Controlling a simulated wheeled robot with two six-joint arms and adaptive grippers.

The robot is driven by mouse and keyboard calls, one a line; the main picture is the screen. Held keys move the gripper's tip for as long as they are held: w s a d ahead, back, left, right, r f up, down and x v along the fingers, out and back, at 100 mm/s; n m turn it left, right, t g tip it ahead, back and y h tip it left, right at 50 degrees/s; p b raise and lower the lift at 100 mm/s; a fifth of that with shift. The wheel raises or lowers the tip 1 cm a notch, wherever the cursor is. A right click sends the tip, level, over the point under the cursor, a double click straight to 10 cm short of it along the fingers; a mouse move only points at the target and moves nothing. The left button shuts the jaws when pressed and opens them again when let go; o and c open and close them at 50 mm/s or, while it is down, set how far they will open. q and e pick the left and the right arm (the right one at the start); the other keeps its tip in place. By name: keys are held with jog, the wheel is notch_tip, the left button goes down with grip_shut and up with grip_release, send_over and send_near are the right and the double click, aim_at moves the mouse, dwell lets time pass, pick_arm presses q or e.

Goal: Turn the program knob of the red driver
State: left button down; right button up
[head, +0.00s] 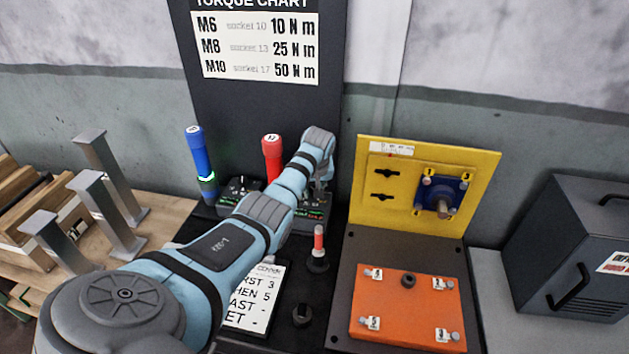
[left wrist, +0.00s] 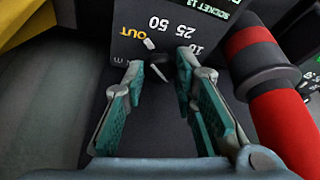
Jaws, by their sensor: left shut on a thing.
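The red driver (head: 272,158) stands upright in its dock behind my left forearm. Its red body and dark collar also show at the right of the left wrist view (left wrist: 285,125). The program knob (left wrist: 159,71) is a small dark knob on a black panel marked 10, 25, 50 and OUT, upside down in the left wrist view. A white mark near it lies toward OUT. My left gripper (left wrist: 158,76) has its fingertips on either side of the knob and is shut on it. In the head view my wrist hides the knob. My right gripper is in neither view.
A blue driver (head: 200,165) stands left of the red one. To the right are a yellow panel (head: 400,205) and an orange plate (head: 408,310) with bolts.

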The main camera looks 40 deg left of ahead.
pick_arm(q)
jog(key=shift+s+r+m+h+p, duration=0.2)
jog(key=shift+m+h+p, duration=0.1)
jog(key=shift+m+p, duration=0.6)
jog(key=shift+a+f+m+p, duration=0.1)
jog(key=shift+m+p, duration=0.2)
jog(key=shift+m, duration=0.1)
jog(key=shift+f+m+t+h, duration=0.15)
jog(key=shift+m+t+h, duration=0.3)
jog(key=shift+m, duration=0.45)
jog(key=shift+a+m+h, duration=0.15)
jog(key=shift+m+h, duration=0.2)
jog(key=shift+m, duration=0.45)
jog(key=shift+f+m+t+h+b, duration=0.1)
jog(key=shift+m+t+h+b, duration=0.25)
jog(key=shift+m, duration=0.95)
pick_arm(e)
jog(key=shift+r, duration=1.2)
